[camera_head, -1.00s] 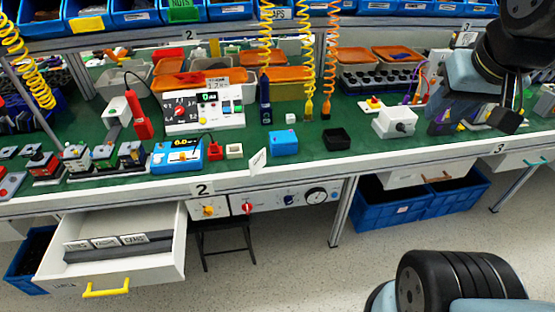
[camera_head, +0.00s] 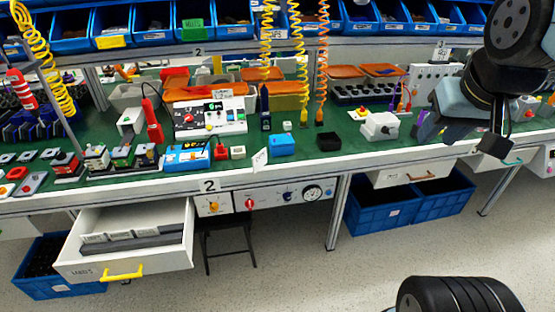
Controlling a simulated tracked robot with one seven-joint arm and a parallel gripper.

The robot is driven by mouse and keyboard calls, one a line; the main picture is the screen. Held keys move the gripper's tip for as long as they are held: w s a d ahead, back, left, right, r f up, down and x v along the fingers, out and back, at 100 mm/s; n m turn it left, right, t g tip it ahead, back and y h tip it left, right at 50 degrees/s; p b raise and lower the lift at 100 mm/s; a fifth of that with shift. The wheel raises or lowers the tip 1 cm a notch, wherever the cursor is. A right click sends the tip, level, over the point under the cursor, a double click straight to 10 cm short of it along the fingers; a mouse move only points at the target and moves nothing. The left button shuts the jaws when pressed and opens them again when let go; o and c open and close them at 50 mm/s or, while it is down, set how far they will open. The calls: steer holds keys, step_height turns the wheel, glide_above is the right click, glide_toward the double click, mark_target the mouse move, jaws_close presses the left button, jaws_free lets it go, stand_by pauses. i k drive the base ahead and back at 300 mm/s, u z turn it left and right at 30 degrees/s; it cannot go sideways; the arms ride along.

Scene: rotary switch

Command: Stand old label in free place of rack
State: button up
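A small white label (camera_head: 261,159) stands tilted at the front edge of the green bench, just left of the blue box; its print is too small to read. The rack (camera_head: 128,243) is a grey strip inside the open white drawer at lower left. It holds several white labels standing in a row; its right part looks bare. My gripper (camera_head: 460,134) hangs at the upper right over the bench, far from both label and rack. Its dark fingers look spread apart, with nothing seen between them, though the arm partly hides them.
The drawer (camera_head: 77,268) has a yellow handle. A blue meter (camera_head: 186,157), small red and white blocks, a blue box (camera_head: 283,145) and a black tray (camera_head: 328,141) line the bench front. Coiled cords (camera_head: 297,60) hang above. A black stool (camera_head: 229,240) stands below; open floor lies right of it.

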mark_target(176, 237)
steer(key=u, duration=0.2)
steer(key=i, duration=0.85)
steer(key=z, duration=0.1)
